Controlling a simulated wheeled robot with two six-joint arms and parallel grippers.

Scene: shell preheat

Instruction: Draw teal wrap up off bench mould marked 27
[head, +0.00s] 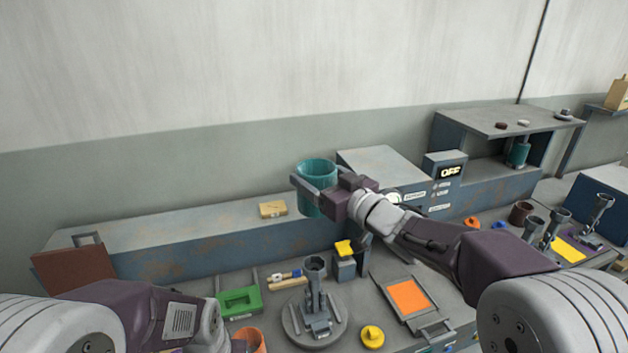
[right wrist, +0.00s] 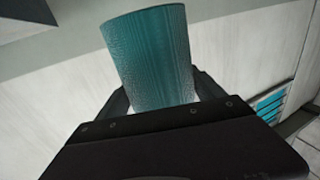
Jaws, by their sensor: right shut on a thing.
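The teal wrap (head: 317,173) is an open-topped, ribbed cylinder. My right gripper (head: 316,192) is shut on it and holds it in the air, above the bench and in front of the wall. In the right wrist view the teal wrap (right wrist: 150,58) stands between the two dark fingers, slightly tilted. A grey mould-like post (head: 315,270) with a cup-shaped top stands bare on a round base below, apart from the wrap. I cannot read a 27 on it. My left arm enters at the lower left; its fingers are out of view.
A raised blue-grey ledge (head: 190,243) runs along the wall with a wooden block (head: 272,209) on it. A box with an OFF display (head: 450,171) stands to the right. Another teal cylinder (head: 518,153) is under the shelf. A green tray (head: 239,302) and orange pad (head: 408,297) flank the post.

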